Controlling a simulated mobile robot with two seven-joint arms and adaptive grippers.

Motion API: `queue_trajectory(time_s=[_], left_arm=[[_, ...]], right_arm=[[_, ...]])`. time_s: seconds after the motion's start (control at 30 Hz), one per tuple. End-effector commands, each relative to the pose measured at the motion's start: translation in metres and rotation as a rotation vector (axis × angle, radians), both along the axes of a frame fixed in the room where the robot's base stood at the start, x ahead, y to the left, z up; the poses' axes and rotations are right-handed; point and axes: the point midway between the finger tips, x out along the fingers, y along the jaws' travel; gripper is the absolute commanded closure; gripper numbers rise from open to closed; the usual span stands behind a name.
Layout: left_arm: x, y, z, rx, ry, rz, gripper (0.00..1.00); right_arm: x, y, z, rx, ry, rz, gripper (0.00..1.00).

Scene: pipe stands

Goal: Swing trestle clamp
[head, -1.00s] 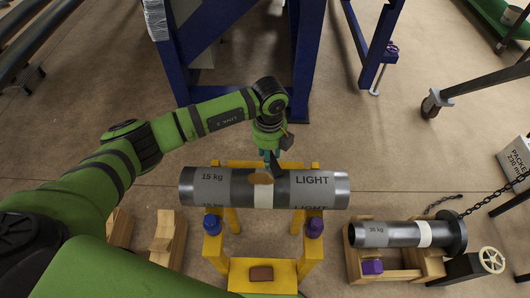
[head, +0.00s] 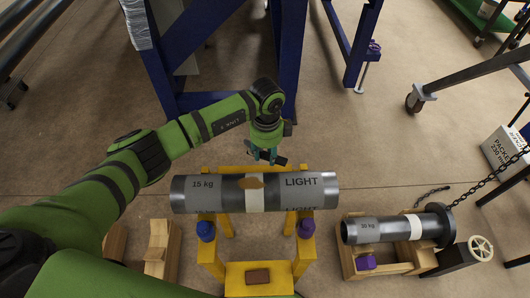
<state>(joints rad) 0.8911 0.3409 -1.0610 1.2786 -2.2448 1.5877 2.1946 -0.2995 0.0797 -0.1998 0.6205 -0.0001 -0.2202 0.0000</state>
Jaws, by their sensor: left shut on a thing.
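A grey steel pipe (head: 210,196) marked "15 kg" and "LIGHT" lies across the yellow trestle (head: 235,281). It has a pale band and an orange-brown patch near its middle. My left gripper (head: 265,156) is just behind the pipe's far edge, above its middle. Its teal fingers are shut on a small dark piece, which looks like the trestle clamp (head: 281,160). The pipe and fingers hide how the clamp joins the trestle. My right gripper is out of view.
A second pipe (head: 378,231), marked 30 kg, lies on a wooden cradle (head: 347,262) at right, with a chain (head: 490,178) at its flanged end. A blue steel frame (head: 290,70) stands behind my left gripper. Blue (head: 205,231) and purple (head: 306,229) knobs sit on the trestle.

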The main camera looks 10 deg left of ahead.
Motion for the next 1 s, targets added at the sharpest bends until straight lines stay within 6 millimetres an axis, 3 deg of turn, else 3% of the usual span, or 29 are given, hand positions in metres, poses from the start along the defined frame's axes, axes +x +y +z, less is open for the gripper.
queue_trajectory(time_s=[0.6,0.63,0.67,1.0], left_arm=[[0.0002,-0.0004,-0.0018,0.001,0.004,0.039,1.00],[0.0002,-0.0004,-0.0018,0.001,0.004,0.039,0.51],[0.0002,-0.0004,-0.0017,0.001,0.004,0.039,0.39],[0.0013,-0.0003,0.0000,0.000,0.001,0.039,0.38]], right_arm=[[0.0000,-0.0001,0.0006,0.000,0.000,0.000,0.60],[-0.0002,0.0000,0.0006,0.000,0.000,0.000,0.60],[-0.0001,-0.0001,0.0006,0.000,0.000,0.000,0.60],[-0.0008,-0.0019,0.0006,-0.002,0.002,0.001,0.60]])
